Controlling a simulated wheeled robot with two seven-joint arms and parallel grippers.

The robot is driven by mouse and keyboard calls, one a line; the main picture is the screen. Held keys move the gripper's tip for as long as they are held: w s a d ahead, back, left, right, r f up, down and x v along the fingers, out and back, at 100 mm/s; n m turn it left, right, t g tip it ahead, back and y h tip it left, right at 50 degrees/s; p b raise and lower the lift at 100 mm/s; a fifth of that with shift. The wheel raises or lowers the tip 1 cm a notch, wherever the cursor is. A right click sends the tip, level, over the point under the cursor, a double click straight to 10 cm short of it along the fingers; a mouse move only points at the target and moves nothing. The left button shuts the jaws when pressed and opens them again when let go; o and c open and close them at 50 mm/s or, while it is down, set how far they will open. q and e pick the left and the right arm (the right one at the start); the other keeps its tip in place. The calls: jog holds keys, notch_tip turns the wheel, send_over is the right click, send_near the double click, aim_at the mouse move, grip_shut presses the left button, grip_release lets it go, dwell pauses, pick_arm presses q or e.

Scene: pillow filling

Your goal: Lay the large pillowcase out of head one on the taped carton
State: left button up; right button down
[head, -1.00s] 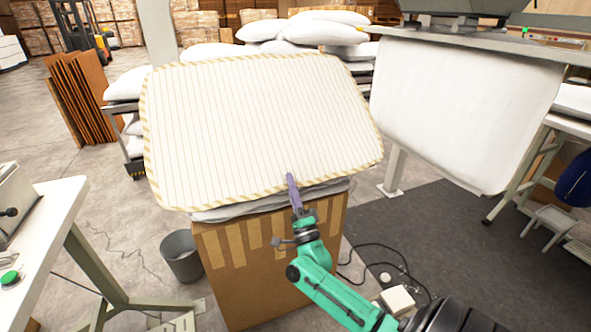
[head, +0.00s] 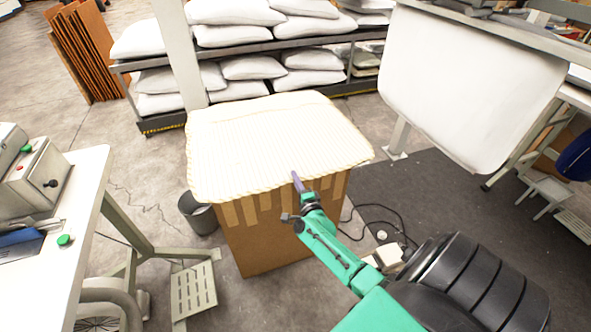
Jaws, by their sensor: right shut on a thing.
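The large striped pillowcase (head: 270,140), cream with a yellow-and-white edge, lies nearly flat over the top of the taped carton (head: 262,240). Its front edge hangs a little over the carton's front rim. My right gripper (head: 297,181) is at the front edge of the pillowcase, right of its middle, shut on that edge. The carton is brown with several strips of tape down its front. What lies under the pillowcase is hidden. Another white pillowcase (head: 470,95) hangs from the machine head at the right. My left gripper is not in view.
A rack (head: 270,48) with several white pillows stands behind the carton. A grey bin (head: 198,213) is on the floor left of the carton. A white table (head: 60,215) with a control box is at the left. Cables and a white pedal box (head: 388,256) lie at the right.

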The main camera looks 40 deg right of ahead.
jog(key=c, duration=0.7)
grip_release()
jog(key=shift+r, duration=0.1)
jog(key=shift+o, duration=0.2)
jog(key=o, duration=0.5)
jog(key=p+v, duration=0.3)
jog(key=v, duration=0.6)
